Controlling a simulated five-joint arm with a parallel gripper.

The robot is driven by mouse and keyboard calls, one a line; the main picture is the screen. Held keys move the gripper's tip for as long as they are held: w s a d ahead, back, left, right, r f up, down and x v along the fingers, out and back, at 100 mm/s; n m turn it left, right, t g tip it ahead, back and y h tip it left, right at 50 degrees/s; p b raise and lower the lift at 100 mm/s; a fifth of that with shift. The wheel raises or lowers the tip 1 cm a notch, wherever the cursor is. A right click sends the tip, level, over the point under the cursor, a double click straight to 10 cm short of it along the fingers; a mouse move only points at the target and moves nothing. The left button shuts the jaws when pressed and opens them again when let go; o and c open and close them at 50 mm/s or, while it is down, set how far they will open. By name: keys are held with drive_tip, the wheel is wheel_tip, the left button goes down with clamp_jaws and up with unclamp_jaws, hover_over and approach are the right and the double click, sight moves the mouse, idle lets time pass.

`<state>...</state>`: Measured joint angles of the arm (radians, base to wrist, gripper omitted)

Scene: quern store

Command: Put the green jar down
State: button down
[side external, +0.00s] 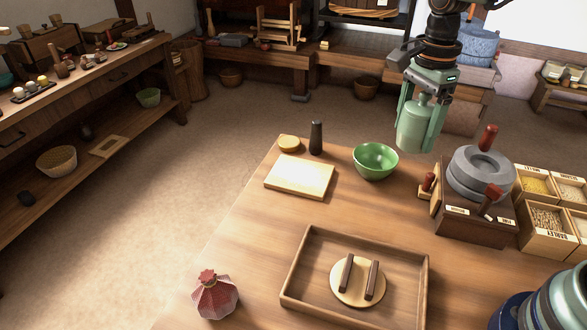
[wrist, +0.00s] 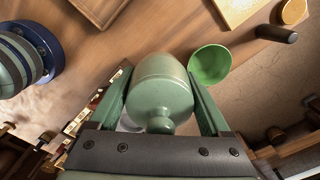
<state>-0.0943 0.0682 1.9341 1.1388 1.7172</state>
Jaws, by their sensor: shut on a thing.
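The green jar (side external: 417,125) is a pale green, rounded vessel with a narrow neck. My gripper (side external: 420,138) is shut on it, one finger on each side, and holds it upright above the table (side external: 240,262), near its far edge. In the wrist view the jar (wrist: 160,88) fills the space between the fingers of my gripper (wrist: 160,75). In the side view it hangs between the green bowl (side external: 376,161) and the grey quern (side external: 480,172).
A wooden tray (side external: 288,293) with a round lid (side external: 358,283) lies in front. A pale board (side external: 300,176), a dark pestle (side external: 316,137) and a red patterned pouch (side external: 214,296) stand left. Grain boxes (side external: 548,228) flank the quern. Bare tabletop lies between bowl and tray.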

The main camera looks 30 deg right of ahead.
drive_tip(key=shift+w+a+r, duration=0.1)
drive_tip(key=shift+r, duration=0.35)
drive_tip(key=w+a, duration=0.4)
drive_tip(key=a, duration=0.9)
drive_tip(key=w+a, duration=0.4)
drive_tip(key=a, duration=0.8)
drive_tip(key=shift+n, duration=0.3)
drive_tip(key=f, duration=1.9)
drive_tip(key=shift+w+a+f, duration=0.15)
drive_tip(key=shift+w, duration=0.05)
drive_tip(key=shift+f, duration=0.15)
unclamp_jaws()
